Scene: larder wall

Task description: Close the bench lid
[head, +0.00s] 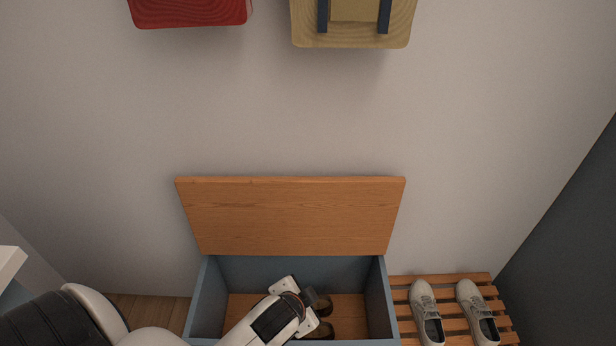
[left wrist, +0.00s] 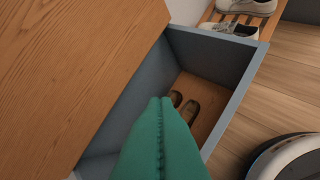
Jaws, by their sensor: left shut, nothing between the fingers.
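The wooden bench lid (head: 290,215) stands open, raised at the back of the blue-grey bench box (head: 197,300) near the wall. In the left wrist view the lid (left wrist: 70,70) fills the left side, and the box (left wrist: 215,55) lies open beside it. My left gripper (head: 322,302) is over the open box, in front of the lid and apart from it in the head view. Its teal fingers (left wrist: 160,102) are shut together with nothing between them. My right gripper is in neither view.
Brown shoes (left wrist: 190,111) lie on the box floor, partly hidden by my left gripper in the head view. A slatted rack (head: 453,283) with white shoes (head: 425,310) stands right of the box. Red (head: 190,10) and tan (head: 350,38) bags hang above.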

